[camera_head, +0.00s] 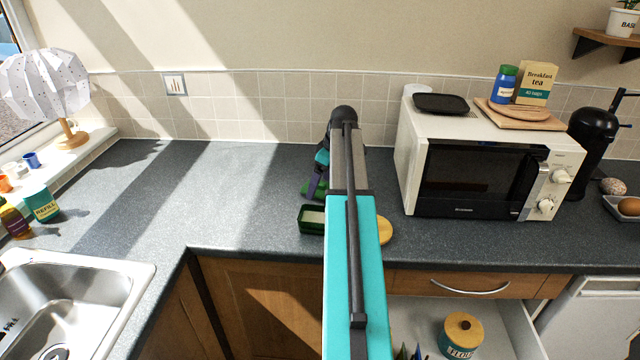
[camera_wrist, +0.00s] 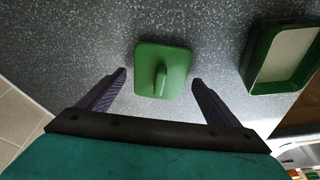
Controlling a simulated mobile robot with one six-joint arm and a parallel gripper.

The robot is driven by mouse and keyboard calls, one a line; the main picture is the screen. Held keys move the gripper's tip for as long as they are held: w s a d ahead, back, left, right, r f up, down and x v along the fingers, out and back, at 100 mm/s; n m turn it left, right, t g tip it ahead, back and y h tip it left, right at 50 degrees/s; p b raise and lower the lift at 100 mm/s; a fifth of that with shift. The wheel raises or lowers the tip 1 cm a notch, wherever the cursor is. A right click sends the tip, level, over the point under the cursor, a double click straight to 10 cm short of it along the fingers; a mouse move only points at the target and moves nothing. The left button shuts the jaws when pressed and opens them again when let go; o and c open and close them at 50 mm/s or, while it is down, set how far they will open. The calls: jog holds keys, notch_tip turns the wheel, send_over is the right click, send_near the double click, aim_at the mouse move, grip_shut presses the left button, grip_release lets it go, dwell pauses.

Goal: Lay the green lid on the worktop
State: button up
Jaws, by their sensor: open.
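The green lid (camera_wrist: 162,70) lies flat on the dark speckled worktop (camera_wrist: 215,22), its raised handle facing up in the wrist view. In the head view the lid (camera_head: 312,188) shows only in part, behind my arm. My gripper (camera_wrist: 160,82) is open, with one purple finger on each side of the lid and a gap between finger and lid. It holds nothing. In the head view my gripper (camera_head: 318,186) is partly hidden by my arm. A green open box (camera_wrist: 283,62) with pale contents stands apart from the lid, and shows in the head view (camera_head: 311,220).
A microwave (camera_head: 480,165) stands to the right, with a black tray on top. A round wooden piece (camera_head: 385,231) lies near the front edge. An open drawer (camera_head: 515,335) below holds a flour tin (camera_head: 462,335). The worktop to the left is clear up to the sink (camera_head: 70,290).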

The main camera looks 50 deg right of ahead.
jog(key=b+v, duration=0.1)
jog(key=v, duration=1)
jog(key=shift+s+r+b, duration=0.2)
jog(key=shift+r+b, duration=0.2)
jog(key=shift+w, duration=0.1)
dwell(0.4)
